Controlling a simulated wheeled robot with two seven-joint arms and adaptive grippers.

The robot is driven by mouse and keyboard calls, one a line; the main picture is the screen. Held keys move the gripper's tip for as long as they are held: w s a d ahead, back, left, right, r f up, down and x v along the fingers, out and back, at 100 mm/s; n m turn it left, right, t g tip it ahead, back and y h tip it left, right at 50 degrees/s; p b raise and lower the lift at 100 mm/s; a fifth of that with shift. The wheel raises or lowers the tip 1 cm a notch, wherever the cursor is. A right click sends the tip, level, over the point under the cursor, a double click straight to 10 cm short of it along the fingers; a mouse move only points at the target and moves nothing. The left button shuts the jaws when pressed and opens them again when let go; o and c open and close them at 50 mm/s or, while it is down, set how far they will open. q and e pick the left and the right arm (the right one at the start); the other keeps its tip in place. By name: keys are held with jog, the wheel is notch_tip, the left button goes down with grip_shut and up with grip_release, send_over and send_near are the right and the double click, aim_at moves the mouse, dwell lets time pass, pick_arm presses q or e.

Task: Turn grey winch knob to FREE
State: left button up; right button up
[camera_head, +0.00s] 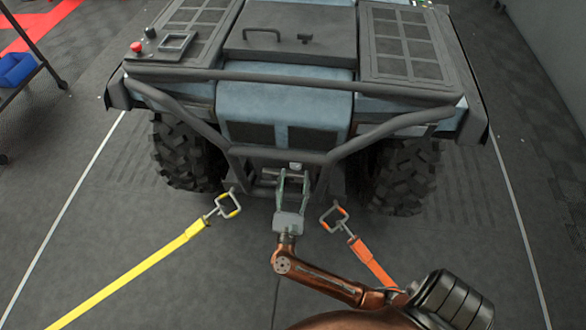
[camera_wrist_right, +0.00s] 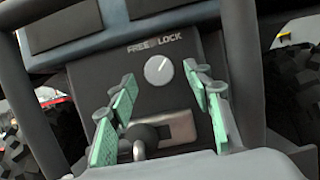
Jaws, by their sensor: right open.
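The grey winch knob (camera_wrist_right: 158,70) is a round dial on a dark panel, below the white words FREE and LOCK. Its light pointer mark seems to slant up to the right, toward the LOCK side. In the head view the knob (camera_head: 295,166) is small, at the vehicle's front. My right gripper (camera_head: 294,176) is open, with its green-padded fingers reaching toward the panel. In the right wrist view the fingers (camera_wrist_right: 159,82) lie left and right of the knob, with gaps on both sides and nothing between them touching it. My left gripper is not in view.
A dark bumper frame (camera_head: 290,80) surrounds the panel. Below the knob are a metal fairlead plate (camera_wrist_right: 178,128) and a dark rounded hook part (camera_wrist_right: 140,133). A yellow strap (camera_head: 140,268) and an orange strap (camera_head: 370,262) with hooks flank my right arm.

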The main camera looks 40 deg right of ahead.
jog(key=shift+x, duration=1.35)
jog(key=c, duration=0.4)
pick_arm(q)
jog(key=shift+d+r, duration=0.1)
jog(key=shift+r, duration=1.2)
pick_arm(e)
jog(key=c, duration=0.7)
jog(key=shift+c, duration=0.2)
